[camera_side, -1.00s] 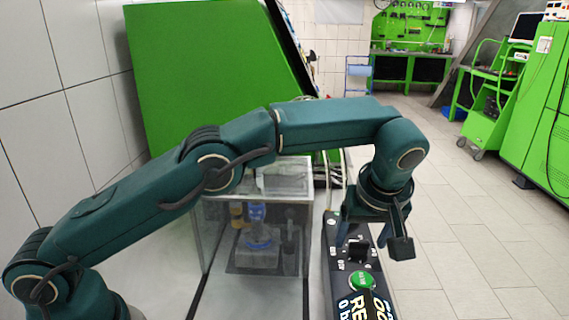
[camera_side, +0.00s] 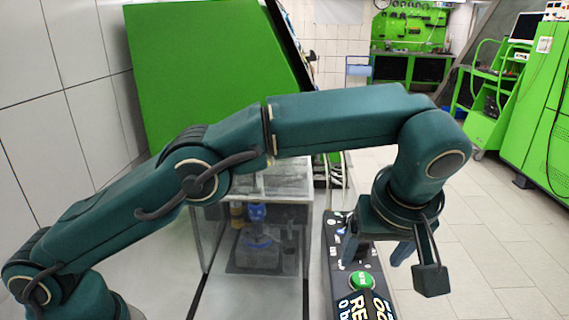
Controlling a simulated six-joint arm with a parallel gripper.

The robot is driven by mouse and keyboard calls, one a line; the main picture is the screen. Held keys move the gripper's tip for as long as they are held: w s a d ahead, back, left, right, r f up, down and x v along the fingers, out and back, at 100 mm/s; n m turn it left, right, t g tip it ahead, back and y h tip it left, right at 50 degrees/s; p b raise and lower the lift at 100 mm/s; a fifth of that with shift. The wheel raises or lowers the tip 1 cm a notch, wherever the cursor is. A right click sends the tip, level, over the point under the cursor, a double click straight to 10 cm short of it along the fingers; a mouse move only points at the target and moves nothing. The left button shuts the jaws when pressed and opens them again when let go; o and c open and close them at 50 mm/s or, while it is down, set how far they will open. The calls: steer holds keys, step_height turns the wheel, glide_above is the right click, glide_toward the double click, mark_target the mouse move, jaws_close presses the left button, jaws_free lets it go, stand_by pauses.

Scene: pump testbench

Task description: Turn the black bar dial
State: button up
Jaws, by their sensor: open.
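My gripper (camera_side: 375,256) points down with its two blue-grey fingers apart and nothing visible between them. It is over the dark control panel (camera_side: 333,240), on its right side in the side view. The black bar dial stood upright on this panel behind the green button in the earlier frame. Now the dial is mostly or wholly hidden behind the left finger, and I cannot make it out clearly. I see no sign of the gripper touching it.
A round green button (camera_side: 361,281) sits on the panel near the front, with a lettered black-and-white label (camera_side: 362,306) before it. A clear-walled case (camera_side: 213,240) with a blue pump (camera_side: 257,240) stands to the left. Tiled floor lies open to the right.

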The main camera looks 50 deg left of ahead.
steer(key=s+d, duration=0.4)
steer(key=shift+s+d, duration=0.3)
steer(key=shift+w+a, duration=0.2)
steer(key=shift+n, duration=0.7)
steer(key=a+r, duration=0.1)
steer(key=w+r, duration=0.1)
steer(key=r, duration=0.1)
steer(key=a+r, duration=0.1)
steer(key=shift+w+a+r, duration=0.15)
steer(key=shift+w+a, duration=0.2)
steer(key=s+a+r+t+h, duration=0.1)
steer(key=s+a+r, duration=0.1)
steer(key=a+r, duration=0.4)
steer(key=s+a+r, duration=0.2)
steer(key=a+r, duration=0.1)
steer(key=a, duration=0.5)
steer(key=s+a+f+m+h, duration=0.1)
steer(key=s+a+f+m, duration=0.2)
steer(key=s, duration=0.4)
steer(key=s+f+m+t+h, duration=0.1)
steer(key=s+f+m, duration=0.4)
steer(key=f+m, duration=0.2)
steer(key=shift+a, duration=0.35)
